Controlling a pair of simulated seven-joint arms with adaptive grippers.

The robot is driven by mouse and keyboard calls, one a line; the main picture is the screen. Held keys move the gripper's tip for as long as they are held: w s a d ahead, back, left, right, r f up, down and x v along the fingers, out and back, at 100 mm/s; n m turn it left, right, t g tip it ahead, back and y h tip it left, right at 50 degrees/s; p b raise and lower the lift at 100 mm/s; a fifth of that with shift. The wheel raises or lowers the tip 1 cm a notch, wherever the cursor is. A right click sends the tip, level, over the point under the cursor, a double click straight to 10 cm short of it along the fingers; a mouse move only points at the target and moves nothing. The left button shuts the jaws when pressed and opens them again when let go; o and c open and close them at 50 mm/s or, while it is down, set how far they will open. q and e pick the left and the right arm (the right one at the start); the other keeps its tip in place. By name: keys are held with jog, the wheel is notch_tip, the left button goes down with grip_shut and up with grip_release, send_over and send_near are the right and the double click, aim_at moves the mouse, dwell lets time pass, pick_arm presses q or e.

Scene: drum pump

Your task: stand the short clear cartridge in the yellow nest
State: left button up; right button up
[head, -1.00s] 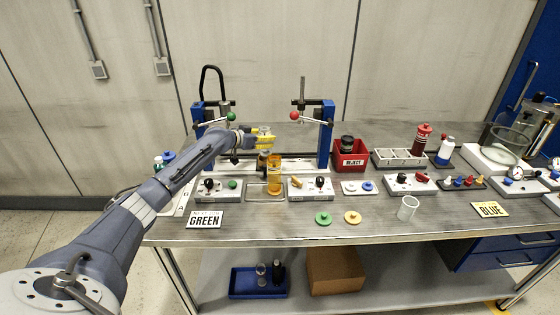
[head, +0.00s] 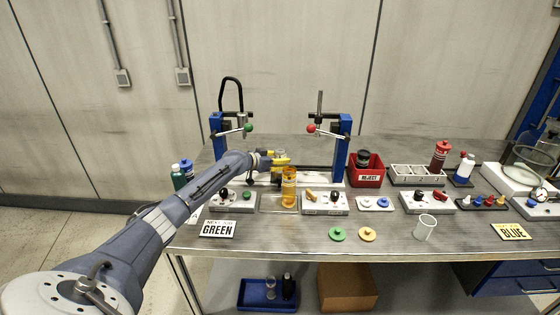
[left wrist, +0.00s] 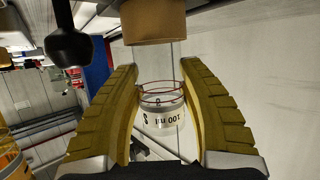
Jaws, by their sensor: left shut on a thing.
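My left gripper (head: 281,160) reaches in between the blue posts, behind the amber cylinder. In the left wrist view its yellow fingers (left wrist: 160,110) are shut on the short clear cartridge (left wrist: 162,119), which has a white "100 ml S" label and red rings. That view is upside down by the label. A round yellow-tan block (left wrist: 152,20), which looks like the yellow nest, is in line with the cartridge on its lower side. I cannot tell whether they touch. In the head view the fingers and the amber cylinder largely hide this spot. My right gripper is not in view.
The amber cylinder (head: 289,188) stands close in front of the gripper. Blue posts (head: 340,150) with red and green knobs flank it. A red reject bin (head: 367,177) is at right.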

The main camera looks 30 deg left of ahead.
pick_arm(q)
jog(key=o, duration=1.1)
jog(key=shift+r, duration=0.1)
jog(key=shift+s, duration=0.2)
jog(key=v, duration=1.1)
jog(key=shift+s+r, duration=0.25)
jog(key=shift+r, duration=0.1)
